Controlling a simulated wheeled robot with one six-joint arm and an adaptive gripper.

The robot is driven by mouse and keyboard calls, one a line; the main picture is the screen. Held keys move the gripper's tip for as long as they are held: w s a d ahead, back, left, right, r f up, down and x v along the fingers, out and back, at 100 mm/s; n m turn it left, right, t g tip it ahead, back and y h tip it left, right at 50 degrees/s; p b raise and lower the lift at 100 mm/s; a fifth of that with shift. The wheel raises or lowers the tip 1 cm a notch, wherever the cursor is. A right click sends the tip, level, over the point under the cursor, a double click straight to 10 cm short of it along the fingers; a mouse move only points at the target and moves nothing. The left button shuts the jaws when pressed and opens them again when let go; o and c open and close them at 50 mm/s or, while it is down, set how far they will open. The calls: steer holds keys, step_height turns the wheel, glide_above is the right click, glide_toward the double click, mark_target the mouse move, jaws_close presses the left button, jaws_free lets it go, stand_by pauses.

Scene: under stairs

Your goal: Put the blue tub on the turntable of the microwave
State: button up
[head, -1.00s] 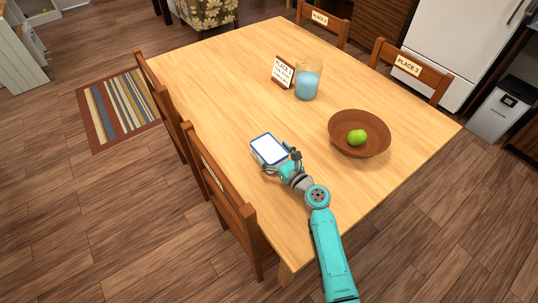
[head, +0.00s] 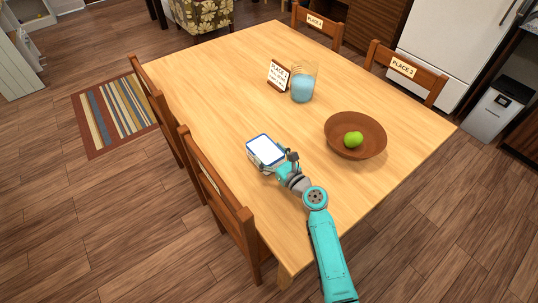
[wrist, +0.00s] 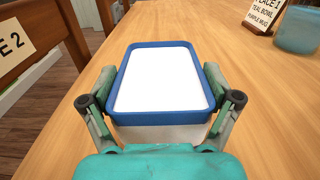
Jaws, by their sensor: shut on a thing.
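The blue tub (head: 265,150) has a blue rim, a white top face and paler sides below. In the wrist view the tub (wrist: 164,80) sits between the two fingers of my gripper (wrist: 162,108), which is shut on it from both sides. In the head view my gripper (head: 278,164) holds the tub at the left part of the wooden table. I cannot tell whether the tub touches the table or is just above it. No microwave or turntable shows in any view.
The table (head: 230,75) also bears a brown bowl (head: 370,152) with a green apple (head: 353,140), a glass of blue stuff (head: 302,88) and a sign card (head: 279,76). Chairs (head: 222,195) stand along its sides. A white fridge (head: 458,45) is at the back right.

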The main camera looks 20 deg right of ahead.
step_height(320, 180, up, 9)
stand_by(0.8)
steer(key=shift+r, duration=0.1)
